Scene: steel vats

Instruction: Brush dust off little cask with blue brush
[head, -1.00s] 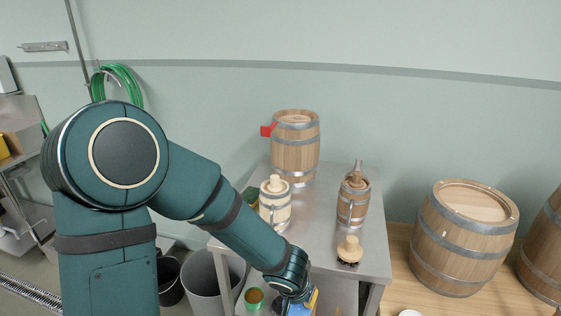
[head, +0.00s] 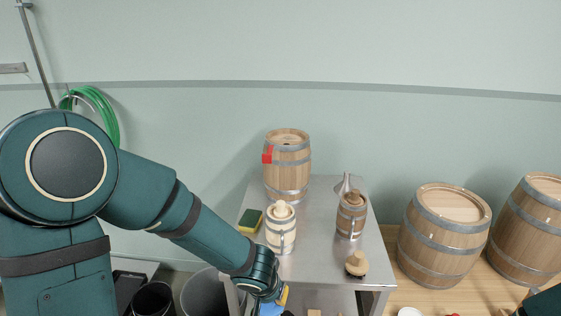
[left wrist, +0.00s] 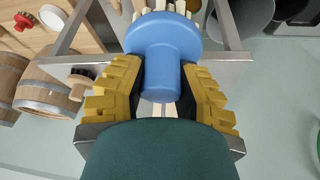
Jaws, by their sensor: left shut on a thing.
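A little wooden cask (head: 287,172) with grey hoops and a red block on its left side stands upright at the back of the steel table (head: 318,262). Dust on it is too fine to make out. My left gripper (head: 270,301) is low at the table's front edge, well apart from the cask. In the left wrist view its yellow fingers (left wrist: 161,82) are shut on the blue brush (left wrist: 161,50), around its round blue handle. Pale bristles show beyond the blue head. In the head view only a little blue shows. My right gripper is not clearly seen.
A pale lidded tankard (head: 280,232) and a brown one (head: 351,216) stand in front of the cask, with a wooden-knobbed brush (head: 357,263) nearby. A sponge (head: 250,220) lies left. Large casks (head: 443,240) stand right on a wooden top. Bins (head: 203,294) stand below left.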

